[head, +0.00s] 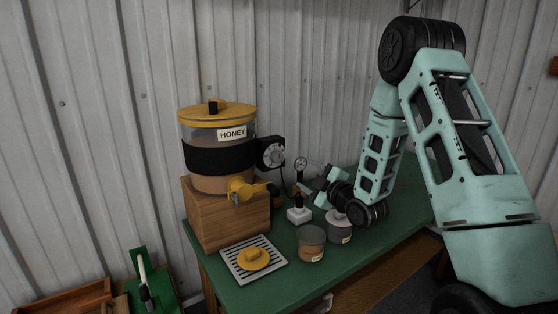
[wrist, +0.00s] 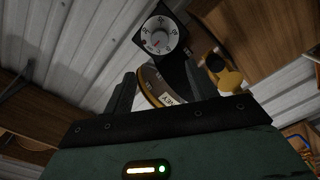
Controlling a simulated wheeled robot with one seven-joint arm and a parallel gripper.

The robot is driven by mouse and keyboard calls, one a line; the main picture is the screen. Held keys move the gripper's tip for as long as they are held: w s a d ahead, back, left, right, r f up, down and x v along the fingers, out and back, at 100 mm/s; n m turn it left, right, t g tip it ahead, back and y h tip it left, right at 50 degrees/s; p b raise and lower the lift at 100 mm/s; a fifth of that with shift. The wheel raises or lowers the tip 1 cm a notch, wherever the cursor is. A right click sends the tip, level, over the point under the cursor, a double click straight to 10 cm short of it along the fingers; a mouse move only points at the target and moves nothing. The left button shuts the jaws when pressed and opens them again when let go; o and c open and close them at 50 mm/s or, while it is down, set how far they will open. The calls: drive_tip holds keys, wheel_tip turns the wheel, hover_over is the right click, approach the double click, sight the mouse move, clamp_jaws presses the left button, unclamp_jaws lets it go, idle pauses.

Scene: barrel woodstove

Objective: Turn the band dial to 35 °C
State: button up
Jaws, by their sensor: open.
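The band dial (head: 271,153) is a pale round dial on a black box at the right side of the black band (head: 215,158). The band wraps the clear honey tank (head: 205,183). The dial faces the camera in the wrist view (wrist: 158,36), with numbers around its rim and a small red mark. Its exact setting is too small to read. My gripper (head: 308,182) is right of and below the dial, apart from it. In the wrist view its dark fingers (wrist: 160,70) stand apart with nothing gripped, and the dial lies beyond their tips.
The tank stands on a wooden box (head: 228,218) with a yellow tap (head: 245,188). A round gauge (head: 300,164) and a white-based item (head: 298,214) stand close to my gripper. Jars (head: 311,243) and a drip grate (head: 275,270) with a yellow lid occupy the green table (head: 235,294).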

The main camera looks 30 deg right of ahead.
sight(279, 158)
drive_tip(key=w+p, duration=0.1)
drive_tip(key=w, duration=0.4)
drive_tip(key=w+p, duration=0.2)
drive_tip(key=w, duration=0.3)
drive_tip(key=w+p, duration=0.1)
drive_tip(key=w, duration=0.4)
drive_tip(key=shift+a+p, duration=0.3)
drive_tip(key=shift+p, duration=0.05)
drive_tip(key=c, duration=1)
